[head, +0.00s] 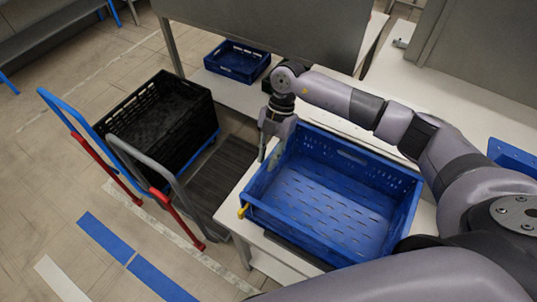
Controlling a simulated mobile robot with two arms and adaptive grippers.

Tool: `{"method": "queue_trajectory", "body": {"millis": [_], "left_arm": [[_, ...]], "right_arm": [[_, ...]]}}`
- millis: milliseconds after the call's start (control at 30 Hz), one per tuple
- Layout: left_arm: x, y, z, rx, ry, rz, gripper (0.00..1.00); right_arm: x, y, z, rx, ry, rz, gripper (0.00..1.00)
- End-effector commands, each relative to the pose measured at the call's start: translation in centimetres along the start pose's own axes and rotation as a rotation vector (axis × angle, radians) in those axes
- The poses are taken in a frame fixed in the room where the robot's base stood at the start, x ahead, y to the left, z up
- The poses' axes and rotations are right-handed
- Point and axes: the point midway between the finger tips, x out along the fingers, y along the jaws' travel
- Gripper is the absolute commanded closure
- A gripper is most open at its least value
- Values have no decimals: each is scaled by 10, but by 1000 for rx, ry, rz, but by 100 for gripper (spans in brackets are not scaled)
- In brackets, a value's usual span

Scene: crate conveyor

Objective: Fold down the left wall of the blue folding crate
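The blue folding crate (345,262) stands open and empty on a white table, with its slotted floor and its far and right walls showing. Its left wall (256,186) is seen almost edge-on, so its exact tilt is hard to tell. A small yellow part (243,211) sits at the near left corner. My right gripper (268,152) points down at the far part of the left wall, at or very close to its top edge. Its fingers are small and partly merge with the crate, so their opening is unclear. My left gripper is out of the picture.
A black crate (135,112) rests on a trolley with blue, grey and red handles (128,150) at the left. A smaller blue crate (237,62) stands on the back surface. A grey panel (290,30) rises behind. Floor with blue tape (105,236) is clear at lower left.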

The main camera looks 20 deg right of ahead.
Motion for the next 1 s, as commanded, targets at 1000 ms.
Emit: {"method": "queue_trajectory", "body": {"millis": [1000], "left_arm": [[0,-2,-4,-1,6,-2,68]], "right_arm": [[-1,-2,1,-4,-1,11,100]]}}
